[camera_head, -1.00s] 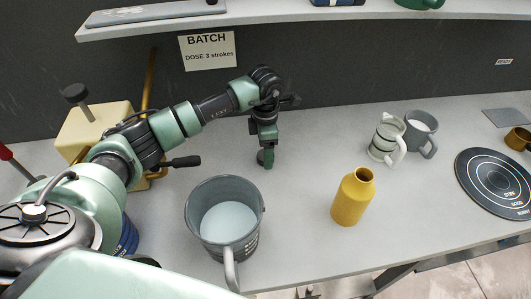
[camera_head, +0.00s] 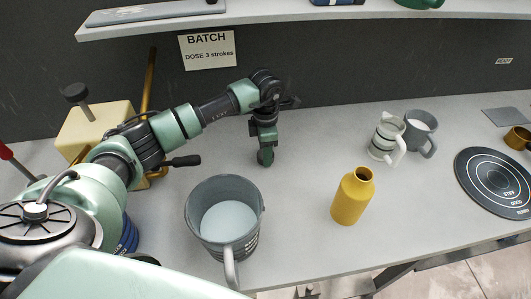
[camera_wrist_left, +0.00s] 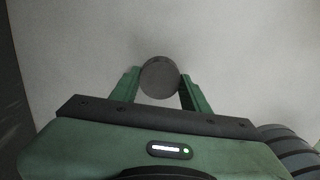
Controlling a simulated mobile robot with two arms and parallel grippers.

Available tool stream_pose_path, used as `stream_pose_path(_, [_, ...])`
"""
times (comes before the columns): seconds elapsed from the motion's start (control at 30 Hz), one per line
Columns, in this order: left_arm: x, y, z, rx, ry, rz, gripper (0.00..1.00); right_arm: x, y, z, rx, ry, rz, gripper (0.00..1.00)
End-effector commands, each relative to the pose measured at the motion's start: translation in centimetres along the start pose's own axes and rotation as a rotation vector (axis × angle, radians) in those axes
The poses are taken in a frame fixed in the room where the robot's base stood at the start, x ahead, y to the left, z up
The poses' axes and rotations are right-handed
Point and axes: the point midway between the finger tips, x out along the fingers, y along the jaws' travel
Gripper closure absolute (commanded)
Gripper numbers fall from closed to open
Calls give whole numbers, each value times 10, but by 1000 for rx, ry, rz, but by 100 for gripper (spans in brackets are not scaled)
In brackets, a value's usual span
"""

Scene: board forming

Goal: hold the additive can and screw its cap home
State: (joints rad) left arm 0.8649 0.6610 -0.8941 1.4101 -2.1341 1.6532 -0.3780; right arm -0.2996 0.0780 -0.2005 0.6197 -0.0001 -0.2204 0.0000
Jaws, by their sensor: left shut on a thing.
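The yellow can (camera_head: 353,198) stands upright on the bench, right of the middle in the head view. Its neck is open at the top, with no cap on it. My left gripper (camera_head: 265,157) points down at the bench, to the left of the can and well apart from it. In the left wrist view its fingers (camera_wrist_left: 159,88) are shut on a dark round cap (camera_wrist_left: 159,76), seen flat-on. In the head view the cap is hard to make out between the fingers. My right gripper is not in view.
A grey bucket-like jug (camera_head: 222,190) with pale contents stands at the front, left of the can. Two mugs (camera_head: 386,138) (camera_head: 430,121) stand behind the can on the right. A round dark target mat (camera_head: 485,170) lies farther right. A shelf (camera_head: 300,17) runs overhead. The bench between gripper and can is clear.

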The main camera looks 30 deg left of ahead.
Motion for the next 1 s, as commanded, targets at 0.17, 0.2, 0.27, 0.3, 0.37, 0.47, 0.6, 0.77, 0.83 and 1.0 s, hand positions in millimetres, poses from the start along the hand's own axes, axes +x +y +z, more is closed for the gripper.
stream_pose_path(0.17, [-9, 1, 1, -1, -2, 1, 92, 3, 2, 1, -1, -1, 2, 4])
stream_pose_path(0.2, [-14, 1, 1, -1, -3, 2, 92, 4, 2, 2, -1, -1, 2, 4])
stream_pose_path(0.27, [-22, 1, 1, 1, -4, 4, 92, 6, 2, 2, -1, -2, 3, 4])
stream_pose_path(0.3, [-28, 1, 1, 1, -3, 4, 92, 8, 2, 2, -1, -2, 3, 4])
stream_pose_path(0.37, [-40, 2, 1, 1, -4, 5, 92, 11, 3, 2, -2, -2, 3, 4])
stream_pose_path(0.47, [-65, 2, 1, 1, -6, 7, 92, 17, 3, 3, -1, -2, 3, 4])
stream_pose_path(0.6, [-104, 2, 1, 0, -5, 6, 92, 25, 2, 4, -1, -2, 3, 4])
stream_pose_path(0.77, [-144, 1, 1, 0, -4, 5, 92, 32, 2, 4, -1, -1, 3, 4])
stream_pose_path(0.83, [-159, 1, 1, -1, -4, 4, 92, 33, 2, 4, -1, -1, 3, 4])
stream_pose_path(1.0, [-187, 1, 0, 1, -1, 4, 92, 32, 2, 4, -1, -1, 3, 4])
